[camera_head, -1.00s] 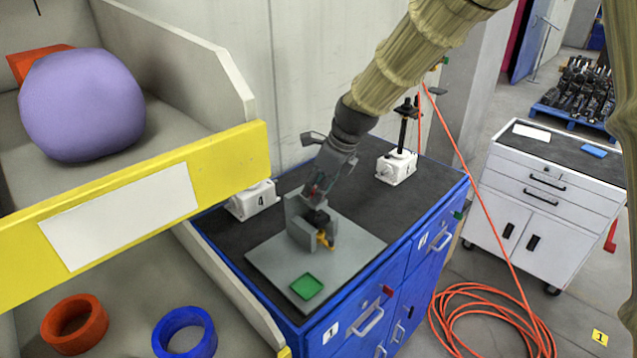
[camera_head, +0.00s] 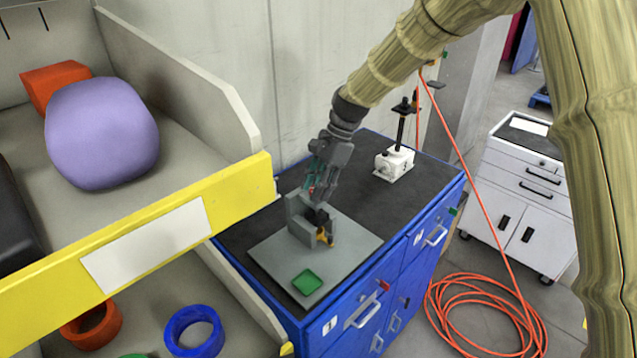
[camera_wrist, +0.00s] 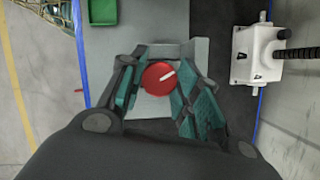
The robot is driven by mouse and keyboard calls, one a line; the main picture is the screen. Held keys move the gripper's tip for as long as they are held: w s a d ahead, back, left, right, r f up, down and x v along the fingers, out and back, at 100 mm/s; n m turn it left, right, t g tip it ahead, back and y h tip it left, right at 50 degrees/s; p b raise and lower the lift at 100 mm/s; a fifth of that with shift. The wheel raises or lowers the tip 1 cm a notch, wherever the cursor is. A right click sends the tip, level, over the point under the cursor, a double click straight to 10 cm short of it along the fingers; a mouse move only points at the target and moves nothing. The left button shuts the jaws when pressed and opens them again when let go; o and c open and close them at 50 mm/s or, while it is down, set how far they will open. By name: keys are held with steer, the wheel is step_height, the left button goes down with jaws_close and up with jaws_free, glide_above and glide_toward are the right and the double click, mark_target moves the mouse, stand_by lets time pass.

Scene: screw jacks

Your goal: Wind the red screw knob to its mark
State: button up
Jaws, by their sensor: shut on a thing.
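The red screw knob (camera_wrist: 158,78) is round with a white line on its face, which points to the upper right in the wrist view. My gripper (camera_wrist: 159,82) is shut on the knob, with one finger on each side of it. In the head view my gripper (camera_head: 315,190) points down over a grey jack fixture (camera_head: 303,225) on a grey plate (camera_head: 350,243). The knob is mostly hidden there. An orange-yellow piece (camera_head: 326,238) shows at the fixture's front. I cannot make out the mark for the knob.
A green tray (camera_head: 307,282) lies on the plate's front corner. A white screw jack (camera_head: 394,163) stands behind on the blue cabinet's dark top (camera_head: 425,178). A yellow-edged shelf (camera_head: 140,240) fills the left. An orange hose (camera_head: 480,315) lies on the floor.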

steer(key=n+g+h, duration=0.1)
steer(key=n, duration=0.5)
steer(key=shift+w+g+h+p, duration=0.2)
steer(key=shift+g+h+p, duration=0.1)
steer(key=shift+g+h, duration=0.1)
steer(key=n, duration=0.2)
steer(key=n+h, duration=0.1)
steer(key=n, duration=0.1)
steer(key=shift+a+f+g, duration=0.15)
steer(key=shift+g, duration=0.15)
steer(key=n+h, duration=0.1)
steer(key=n, duration=0.2)
steer(key=shift+a+n+h, duration=0.15)
steer(key=shift+n+h, duration=0.25)
steer(key=n+h, duration=0.1)
steer(key=n, duration=0.2)
steer(key=n+t+h, duration=0.1)
steer(key=n, duration=0.2)
steer(key=shift+s+a+f, duration=0.1)
steer(key=shift+s+a, duration=0.05)
steer(key=n+t, duration=0.1)
steer(key=n, duration=0.2)
steer(key=n+h, duration=0.1)
steer(key=n, duration=0.2)
steer(key=shift+s+t+b, duration=0.1)
steer(key=shift+t+b, duration=0.2)
steer(key=shift+t, duration=0.1)
steer(key=shift+n+h, duration=0.3)
